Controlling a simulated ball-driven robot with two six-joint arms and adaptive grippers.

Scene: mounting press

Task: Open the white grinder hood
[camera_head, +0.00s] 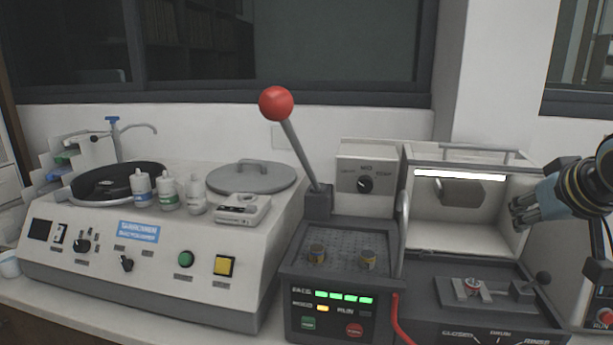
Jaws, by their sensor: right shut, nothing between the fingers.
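The white grinder hood (455,238) stands at the right of the bench, a box with a dark frame, a rail along its top and a lit strip inside. Its inside shows through the front; I cannot tell whether a clear cover lies across it. My right gripper (517,213) is at the hood's right side, in front of its right edge in the picture. Its dark fingers are shut and empty, pointing left. Whether they touch the hood is unclear. My left gripper is out of view.
To the left stand a press with a red-ball lever (276,102) and a polisher (130,255) with bottles. A red hose (398,322) runs down in front.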

